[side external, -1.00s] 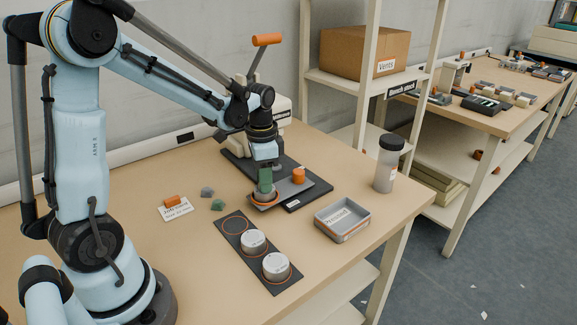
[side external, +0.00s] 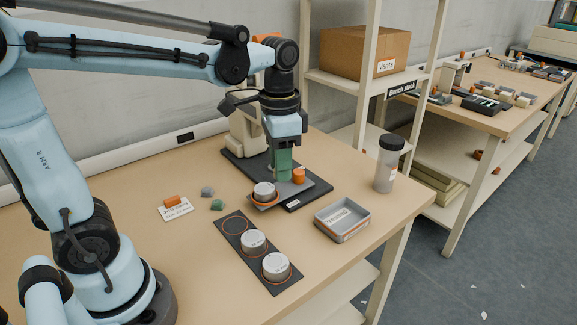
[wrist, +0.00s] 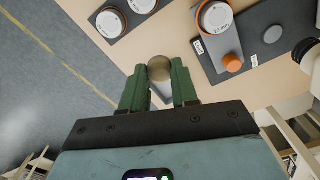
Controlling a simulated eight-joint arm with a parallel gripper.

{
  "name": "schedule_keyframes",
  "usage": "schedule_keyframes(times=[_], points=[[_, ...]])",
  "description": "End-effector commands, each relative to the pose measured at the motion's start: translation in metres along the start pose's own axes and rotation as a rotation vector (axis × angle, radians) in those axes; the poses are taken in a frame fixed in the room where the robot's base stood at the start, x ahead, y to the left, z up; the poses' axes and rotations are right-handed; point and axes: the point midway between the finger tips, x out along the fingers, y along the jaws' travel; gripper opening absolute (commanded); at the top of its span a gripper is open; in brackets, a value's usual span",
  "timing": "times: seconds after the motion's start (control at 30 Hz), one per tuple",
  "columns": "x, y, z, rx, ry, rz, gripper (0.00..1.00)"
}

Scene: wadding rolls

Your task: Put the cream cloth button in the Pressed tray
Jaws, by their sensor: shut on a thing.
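My gripper (side external: 284,172) is above the press base in the side view, its green fingers pointing down. In the wrist view my gripper (wrist: 160,75) is shut on a round, dull cream-tan button (wrist: 160,68), held at the fingertips. The side view does not show the button clearly. The grey Pressed tray (side external: 343,232) sits near the table's front right edge, to the right of and nearer the camera than my gripper. It looks empty. A white-topped die (side external: 264,189) sits in an orange ring on the press slide, just left of my fingers.
The press (side external: 245,135) stands behind, with an orange knob (side external: 299,175) on its slide. A dark die plate (side external: 232,240) holds two white-topped dies and an empty ring. A dark-capped bottle (side external: 388,165) stands behind the tray. Two cloth scraps and a card lie left.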

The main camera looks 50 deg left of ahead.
Motion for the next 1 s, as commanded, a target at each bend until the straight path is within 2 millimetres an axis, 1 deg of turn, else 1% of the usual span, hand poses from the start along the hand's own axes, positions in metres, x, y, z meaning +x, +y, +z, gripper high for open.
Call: schedule_keyframes(times=[0.13,0.27,0.4,0.5,0.6,0.7,0.77,0.87,0.97,1.0], points=[[-0.004,0.013,-0.008,0.003,0.0,0.0,0.14],[0.001,0.029,-0.03,0.007,0.0,-0.001,0.14],[0.013,0.056,-0.063,0.009,0.0,-0.003,0.14],[0.023,0.077,-0.083,0.008,0.0,-0.004,0.14],[0.032,0.095,-0.098,0.007,0.0,-0.005,0.14],[0.039,0.108,-0.107,0.005,0.0,-0.006,0.14],[0.042,0.112,-0.111,0.004,0.0,-0.006,0.14],[0.048,0.108,-0.115,-0.001,0.0,-0.007,0.14],[0.058,0.092,-0.119,-0.004,0.0,-0.007,0.14],[0.063,0.084,-0.122,-0.006,0.0,-0.007,0.14]])
